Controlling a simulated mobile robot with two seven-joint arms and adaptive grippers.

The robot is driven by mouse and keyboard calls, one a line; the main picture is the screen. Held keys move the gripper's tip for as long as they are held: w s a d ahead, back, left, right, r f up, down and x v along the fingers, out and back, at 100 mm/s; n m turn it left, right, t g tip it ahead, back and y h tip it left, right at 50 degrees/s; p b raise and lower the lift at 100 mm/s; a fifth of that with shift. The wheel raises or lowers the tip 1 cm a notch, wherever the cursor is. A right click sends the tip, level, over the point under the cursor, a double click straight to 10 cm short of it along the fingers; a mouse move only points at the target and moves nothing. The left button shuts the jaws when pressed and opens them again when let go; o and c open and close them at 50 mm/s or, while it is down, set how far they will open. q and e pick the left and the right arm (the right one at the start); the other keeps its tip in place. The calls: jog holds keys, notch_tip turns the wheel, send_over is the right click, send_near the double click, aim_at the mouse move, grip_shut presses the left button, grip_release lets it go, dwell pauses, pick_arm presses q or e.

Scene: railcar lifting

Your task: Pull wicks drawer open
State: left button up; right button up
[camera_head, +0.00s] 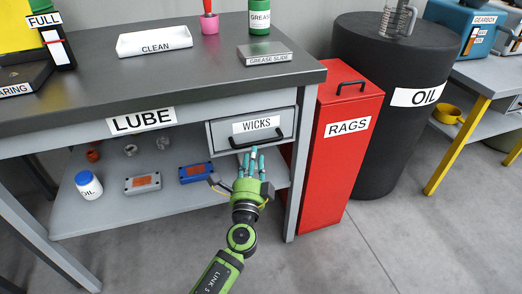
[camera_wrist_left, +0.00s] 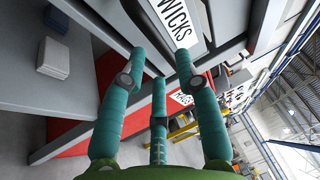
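The wicks drawer (camera_head: 225,138) is a grey drawer under the right end of the lube bench and looks closed. Its label reads WICKS, and a black bar handle (camera_head: 258,143) runs across its lower front. My left gripper (camera_head: 251,158) has teal fingers and is just below and in front of the handle. In the left wrist view, the fingers (camera_wrist_left: 160,62) are spread and nothing is clearly held. The drawer front with its label (camera_wrist_left: 174,18) lies beyond the fingertips. I cannot tell whether a finger touches the handle. My right gripper is not in view.
A red RAGS bin (camera_head: 343,155) stands close to the right of the drawer, with a black OIL drum (camera_head: 390,80) behind it. The bench's lower shelf (camera_head: 110,215) holds an oil bottle (camera_head: 88,185) and several small parts. Floor in front is clear.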

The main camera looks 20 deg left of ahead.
aim_at(255, 144)
pick_arm(q)
jog(key=x, duration=0.5)
jog(key=shift+w+a, duration=0.15)
jog(key=shift+w, duration=0.25)
grip_shut()
